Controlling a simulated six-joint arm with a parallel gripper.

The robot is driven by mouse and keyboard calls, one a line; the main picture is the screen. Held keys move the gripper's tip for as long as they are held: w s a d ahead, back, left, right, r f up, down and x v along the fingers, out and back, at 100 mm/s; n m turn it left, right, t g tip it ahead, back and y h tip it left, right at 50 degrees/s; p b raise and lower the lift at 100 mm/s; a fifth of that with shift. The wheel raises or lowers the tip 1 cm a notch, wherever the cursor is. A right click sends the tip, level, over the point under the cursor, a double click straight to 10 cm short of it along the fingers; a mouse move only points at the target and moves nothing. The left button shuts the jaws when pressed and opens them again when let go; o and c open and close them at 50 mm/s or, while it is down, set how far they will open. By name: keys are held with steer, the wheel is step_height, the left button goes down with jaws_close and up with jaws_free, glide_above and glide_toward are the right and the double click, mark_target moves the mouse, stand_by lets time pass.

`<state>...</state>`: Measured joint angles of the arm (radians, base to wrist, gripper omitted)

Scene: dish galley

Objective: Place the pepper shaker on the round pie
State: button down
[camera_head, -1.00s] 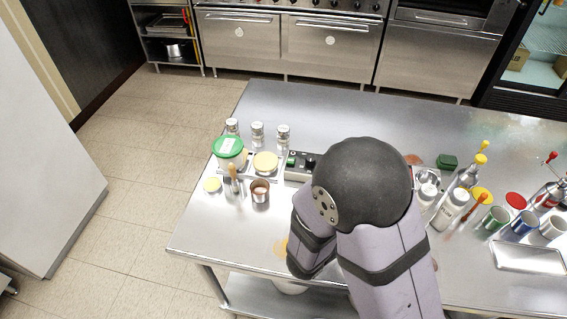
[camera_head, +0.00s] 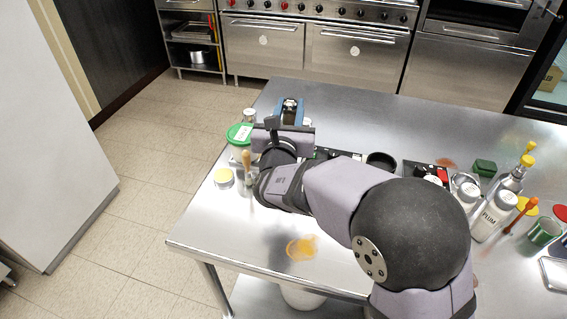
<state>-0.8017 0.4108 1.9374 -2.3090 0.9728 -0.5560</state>
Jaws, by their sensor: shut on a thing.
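My gripper (camera_head: 291,112) is at the far left part of the steel table, among the shakers behind the green-lidded tub. Its blue fingers are close around a small shaker with a metal top (camera_head: 290,103), seen only in part. I cannot read whether it is the pepper shaker, nor tell whether it is off the table. Another shaker (camera_head: 249,115) stands to its left. I cannot single out the round pie. A larger round tan item seen earlier is hidden behind my arm.
The green-lidded tub (camera_head: 239,134) stands close left of my wrist. A brush with a wooden handle (camera_head: 247,160) is upright nearby. An orange stain (camera_head: 302,248) lies on the otherwise clear front left tabletop (camera_head: 230,235).

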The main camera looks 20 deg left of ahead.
steer(key=shift+w+a+r+n+y, duration=0.15)
steer(key=shift+a+r+y, duration=0.1)
steer(key=shift+a, duration=0.25)
steer(key=shift+w+a+r+n+y, duration=0.15)
steer(key=shift+a+r, duration=0.05)
steer(key=shift+a, duration=0.25)
steer(key=shift+f+p, duration=0.3)
steer(key=shift+f, duration=4.7)
steer(key=shift+f, duration=0.2)
steer(key=c, duration=1.4)
jaws_free()
steer(key=shift+s+r, duration=0.15)
steer(key=shift+r, duration=0.05)
steer(key=s, duration=0.4)
steer(key=s+d+b, duration=0.1)
steer(key=s, duration=0.2)
steer(key=s+d+b, duration=0.1)
steer(key=s, duration=0.3)
steer(key=shift+s+d, duration=0.2)
steer(key=shift+s, duration=0.1)
